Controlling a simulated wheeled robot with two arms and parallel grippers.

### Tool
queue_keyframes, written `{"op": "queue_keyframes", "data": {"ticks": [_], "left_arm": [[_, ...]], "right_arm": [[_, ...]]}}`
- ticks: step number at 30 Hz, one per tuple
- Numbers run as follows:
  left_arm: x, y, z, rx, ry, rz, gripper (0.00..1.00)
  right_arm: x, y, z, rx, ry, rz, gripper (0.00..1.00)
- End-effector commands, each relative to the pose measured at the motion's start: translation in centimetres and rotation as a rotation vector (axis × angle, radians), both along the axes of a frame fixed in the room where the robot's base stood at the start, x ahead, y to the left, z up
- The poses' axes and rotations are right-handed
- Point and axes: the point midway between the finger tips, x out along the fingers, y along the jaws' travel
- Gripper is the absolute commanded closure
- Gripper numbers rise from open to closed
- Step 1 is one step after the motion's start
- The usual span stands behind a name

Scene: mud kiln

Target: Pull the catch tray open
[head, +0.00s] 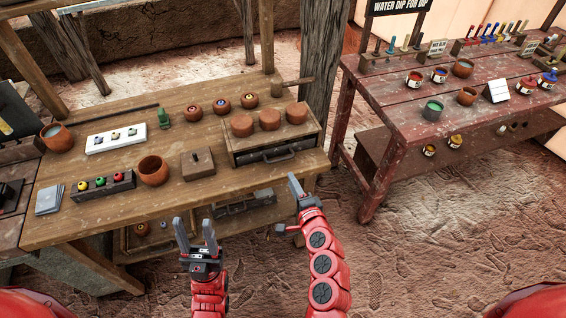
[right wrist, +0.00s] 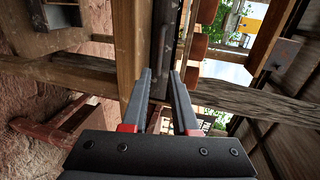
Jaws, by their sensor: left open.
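A wooden box with a dark-fronted drawer, seemingly the catch tray (head: 278,157), stands at the right end of the near workbench. Its front looks shut, and it has a dark bar handle (head: 281,153). The handle also shows upright beyond the fingertips in the right wrist view (right wrist: 162,46). My right gripper (head: 288,203) is open and empty, just in front of and below the handle, apart from it. Its two fingers show spread in the right wrist view (right wrist: 161,74). My left gripper (head: 195,228) is open and empty in front of the bench edge.
Several terracotta pieces (head: 269,118) sit on the box. A wooden block with a peg (head: 198,163) and a clay bowl (head: 153,171) stand left of it. A metal-fronted case (head: 245,203) sits on the lower shelf. A red table (head: 456,123) stands right; the ground between is clear.

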Motion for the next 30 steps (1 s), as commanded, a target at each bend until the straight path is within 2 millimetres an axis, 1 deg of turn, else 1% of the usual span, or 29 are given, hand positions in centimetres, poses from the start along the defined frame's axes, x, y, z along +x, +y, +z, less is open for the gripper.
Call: {"op": "queue_keyframes", "data": {"ticks": [1,6,12,15,21,30], "left_arm": [[0.0,0.0,0.4,0.000,0.000,0.000,0.50],[0.0,0.0,0.9,0.000,0.000,0.000,0.50],[0.0,0.0,1.3,0.000,0.000,0.000,0.50],[0.0,0.0,1.4,0.000,0.000,0.000,0.50],[0.0,0.0,1.5,0.000,0.000,0.000,0.50],[0.0,0.0,1.5,0.000,0.000,0.000,0.50]], "right_arm": [[1.0,0.3,0.0,-0.003,0.000,0.003,0.73],[3.8,1.1,-0.6,-0.004,-0.001,0.001,0.73],[6.6,2.1,-1.3,-0.004,0.000,0.003,0.73],[7.6,2.5,-1.7,-0.004,0.000,0.003,0.73],[8.7,2.8,-1.9,-0.001,-0.001,0.000,0.73],[8.9,2.8,-2.0,-0.001,0.001,-0.001,0.73]]}}
